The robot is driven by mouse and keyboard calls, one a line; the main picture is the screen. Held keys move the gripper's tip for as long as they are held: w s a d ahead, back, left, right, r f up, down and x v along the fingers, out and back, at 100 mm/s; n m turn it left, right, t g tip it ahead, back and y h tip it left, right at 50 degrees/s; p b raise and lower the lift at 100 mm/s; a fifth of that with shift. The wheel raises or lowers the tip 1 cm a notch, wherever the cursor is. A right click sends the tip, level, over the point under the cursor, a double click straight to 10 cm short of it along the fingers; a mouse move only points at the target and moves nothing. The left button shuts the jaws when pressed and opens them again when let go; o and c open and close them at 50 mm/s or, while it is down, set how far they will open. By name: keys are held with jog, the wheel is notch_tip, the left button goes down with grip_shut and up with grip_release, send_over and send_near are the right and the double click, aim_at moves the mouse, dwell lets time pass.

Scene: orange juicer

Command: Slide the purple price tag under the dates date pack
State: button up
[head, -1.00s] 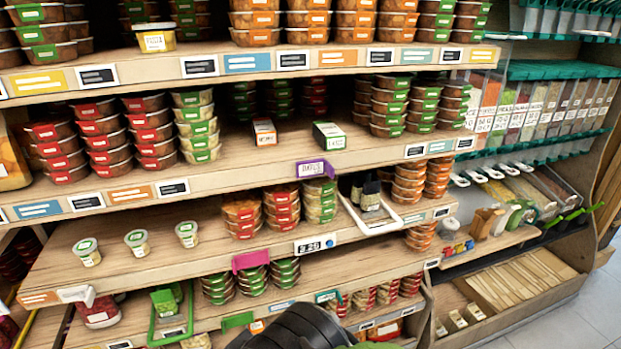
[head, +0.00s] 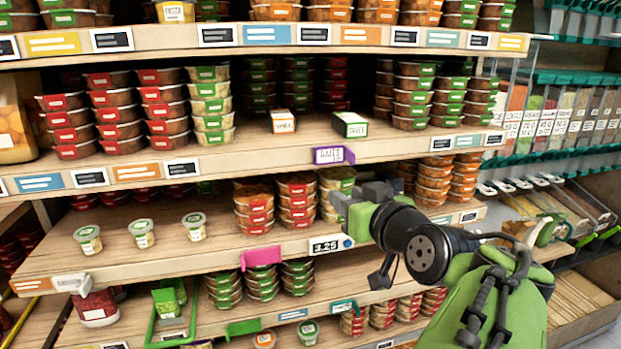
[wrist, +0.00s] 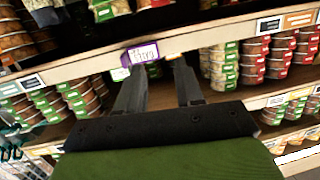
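The purple price tag (head: 328,156) is on the front edge of the middle shelf. It has a white label that seems to read "DATES", and it also shows in the wrist view (wrist: 142,54). A small dark box with a green label, apparently the dates date pack (head: 350,125), sits on that shelf, slightly right of the tag. My gripper (head: 352,194) is below and a little right of the tag, in front of the lower shelf. In the wrist view my gripper (wrist: 158,64) has its fingers apart with nothing between them. The left finger appears close below the tag; contact is unclear.
An orange-and-white box (head: 283,121) sits left of the date pack. Stacked tubs (head: 213,103) stand at both sides of the shelf. Stacked red-labelled tubs (head: 297,199) stand on the shelf below, near my gripper. A pink tag (head: 262,257) hangs from the lower edge.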

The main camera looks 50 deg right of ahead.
aim_at(354, 156)
jog(key=s+d+r+m+h, duration=0.1)
jog(key=s+d+r+h, duration=0.15)
jog(key=s+d, duration=0.25)
jog(key=shift+t+h, duration=0.25)
jog(key=shift+t, duration=0.05)
jog(key=p+x, duration=0.1)
jog(key=x, duration=0.4)
jog(key=p+x, duration=0.1)
jog(key=x, duration=0.9)
jog(key=shift+w+f+p, duration=0.25)
jog(key=shift+w+p, duration=0.1)
jog(key=shift+p, duration=0.05)
grip_shut()
